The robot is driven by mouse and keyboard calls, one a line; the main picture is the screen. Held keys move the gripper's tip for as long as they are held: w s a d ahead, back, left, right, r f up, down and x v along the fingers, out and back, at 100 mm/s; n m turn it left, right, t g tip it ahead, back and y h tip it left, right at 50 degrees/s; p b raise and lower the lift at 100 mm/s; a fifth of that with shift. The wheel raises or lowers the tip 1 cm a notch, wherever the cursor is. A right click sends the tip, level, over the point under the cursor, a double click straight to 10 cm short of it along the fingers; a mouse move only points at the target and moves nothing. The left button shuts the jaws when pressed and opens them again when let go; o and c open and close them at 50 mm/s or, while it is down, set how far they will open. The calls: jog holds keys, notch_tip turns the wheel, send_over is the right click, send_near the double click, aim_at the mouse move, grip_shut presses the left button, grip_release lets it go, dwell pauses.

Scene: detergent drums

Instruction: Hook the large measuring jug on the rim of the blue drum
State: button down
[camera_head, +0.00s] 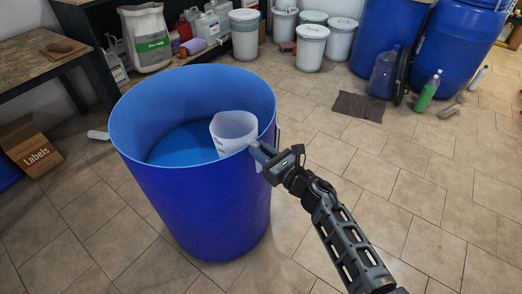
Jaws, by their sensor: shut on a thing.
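The blue drum (190,204) stands open and upright on the tiled floor, left of centre, with blue liquid (183,147) visible inside. The large measuring jug (232,131) is a translucent white vessel just inside the drum's right rim. It looks slightly tilted, and its lower part is partly hidden. My gripper (262,155) is at the right rim, shut on the jug at its handle side. The jaws cover the handle, so I cannot tell whether it sits over the rim or is only held beside it.
A cardboard box marked Labels (31,145) and a wooden table (38,62) are at the left. White buckets (311,47) and large blue drums (458,52) stand at the back.

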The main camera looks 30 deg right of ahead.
jog(key=shift+w+r+b, duration=0.1)
jog(key=shift+r+b, duration=0.1)
jog(key=shift+b, duration=0.5)
jog(key=shift+r+t, duration=0.1)
jog(key=shift+t, duration=0.2)
jog(key=shift+w+r+t+b, duration=0.1)
jog(key=shift+r+t+b, duration=0.2)
jog(key=shift+r+b, duration=0.65)
jog(key=shift+f, duration=0.25)
notch_tip(320, 180, up, 14)
jog(key=p, duration=1)
jog(key=shift+f, duration=0.2)
jog(key=shift+r, duration=0.1)
